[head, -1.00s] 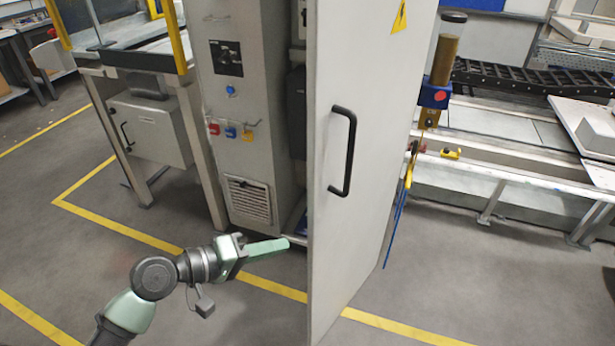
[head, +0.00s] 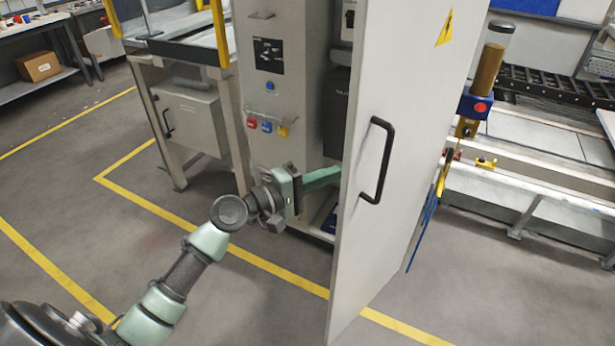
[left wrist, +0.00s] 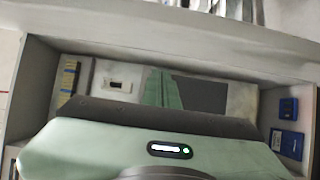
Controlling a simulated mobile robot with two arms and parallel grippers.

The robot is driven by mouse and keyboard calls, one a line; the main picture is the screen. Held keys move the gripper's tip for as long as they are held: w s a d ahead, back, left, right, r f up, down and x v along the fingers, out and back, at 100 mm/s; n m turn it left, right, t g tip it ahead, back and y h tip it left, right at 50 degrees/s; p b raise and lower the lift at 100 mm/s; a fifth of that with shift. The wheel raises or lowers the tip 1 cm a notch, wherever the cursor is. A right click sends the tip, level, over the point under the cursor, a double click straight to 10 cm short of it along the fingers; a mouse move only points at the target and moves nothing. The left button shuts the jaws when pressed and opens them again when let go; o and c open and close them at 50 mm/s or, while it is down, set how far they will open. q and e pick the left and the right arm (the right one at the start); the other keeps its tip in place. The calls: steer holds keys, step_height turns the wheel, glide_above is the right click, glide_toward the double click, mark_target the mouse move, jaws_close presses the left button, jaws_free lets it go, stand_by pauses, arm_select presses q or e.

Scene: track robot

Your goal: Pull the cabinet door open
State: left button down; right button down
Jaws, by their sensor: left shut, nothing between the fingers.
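The cabinet door (head: 405,150) is a tall light-grey panel with a black bar handle (head: 378,160) and a yellow warning sign. It stands ajar, swung out from the grey cabinet (head: 285,100). My left gripper (head: 338,174) is shut and empty. Its green fingers reach to the door's left edge, and their tips seem to pass behind the door, on its inner side. I cannot tell whether they touch it. The left wrist view shows the shut green fingers (left wrist: 162,88) in front of the cabinet's inside (left wrist: 215,95). My right gripper is not in view.
A bench frame with a grey box (head: 190,120) stands left of the cabinet. A conveyor line (head: 540,160) runs at the right behind the door. Yellow lines (head: 230,250) mark the grey floor, which is clear in front and at the left.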

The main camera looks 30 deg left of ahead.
mark_target(341, 185)
arm_select(q)
steer(key=d, duration=0.1)
steer(key=s+d, duration=0.1)
steer(key=d+p, duration=0.1)
steer(key=shift+s+d, duration=0.15)
steer(key=shift+s, duration=0.2)
